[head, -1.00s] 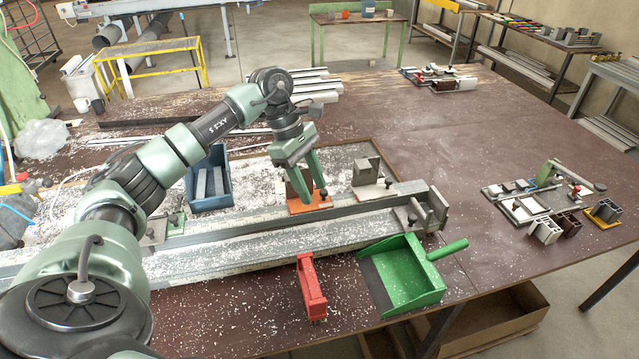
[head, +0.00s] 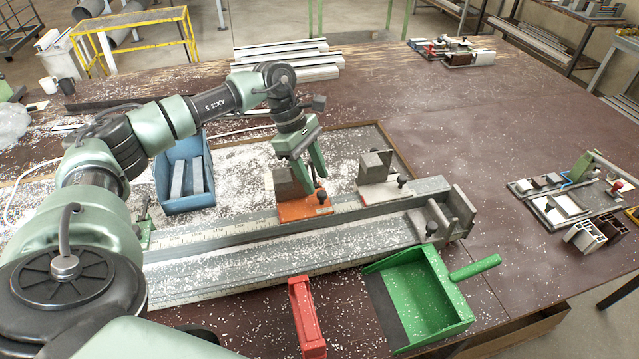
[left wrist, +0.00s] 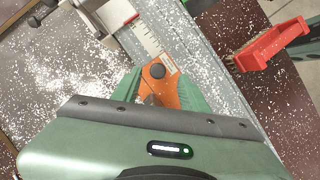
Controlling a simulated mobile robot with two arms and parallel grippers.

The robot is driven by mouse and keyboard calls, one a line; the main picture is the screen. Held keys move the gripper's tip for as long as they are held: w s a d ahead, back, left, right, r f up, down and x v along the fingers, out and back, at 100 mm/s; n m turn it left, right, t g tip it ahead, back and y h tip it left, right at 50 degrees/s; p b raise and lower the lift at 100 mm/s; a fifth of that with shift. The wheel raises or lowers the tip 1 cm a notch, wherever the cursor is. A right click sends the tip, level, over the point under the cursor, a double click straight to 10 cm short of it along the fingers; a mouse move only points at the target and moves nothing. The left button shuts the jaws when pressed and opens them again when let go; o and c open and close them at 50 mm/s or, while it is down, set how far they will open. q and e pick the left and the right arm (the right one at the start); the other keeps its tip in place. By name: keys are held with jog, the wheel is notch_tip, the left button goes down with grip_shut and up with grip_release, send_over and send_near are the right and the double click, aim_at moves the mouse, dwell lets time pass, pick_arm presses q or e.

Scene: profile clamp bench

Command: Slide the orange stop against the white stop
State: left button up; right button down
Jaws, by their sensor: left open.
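The orange stop (head: 302,209) sits on the bench's long rail, with a grey block and a dark knob on it. The white stop (head: 381,191) stands to its right, with a visible gap between them. My left gripper (head: 311,183) is open, low over the orange stop. In the left wrist view, its green fingers (left wrist: 158,92) are on either side of the orange stop (left wrist: 167,86) near the dark knob; I cannot tell whether they touch it. The white stop (left wrist: 115,14) is partly seen at the top there. My right gripper is not in view.
A green dustpan (head: 432,300) and a red-handled brush (head: 307,318) lie in front of the rail. A blue bin (head: 187,190) stands behind it at left. White chips cover the rail. Clamps and small parts (head: 560,200) lie at right; the table between is clear.

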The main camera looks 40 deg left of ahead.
aim_at(322, 193)
pick_arm(q)
jog(key=p+x, duration=0.1)
jog(key=x, duration=0.3)
jog(key=shift+w+a+f, duration=0.1)
jog(key=shift+w, duration=0.05)
grip_shut()
dwell(1.3)
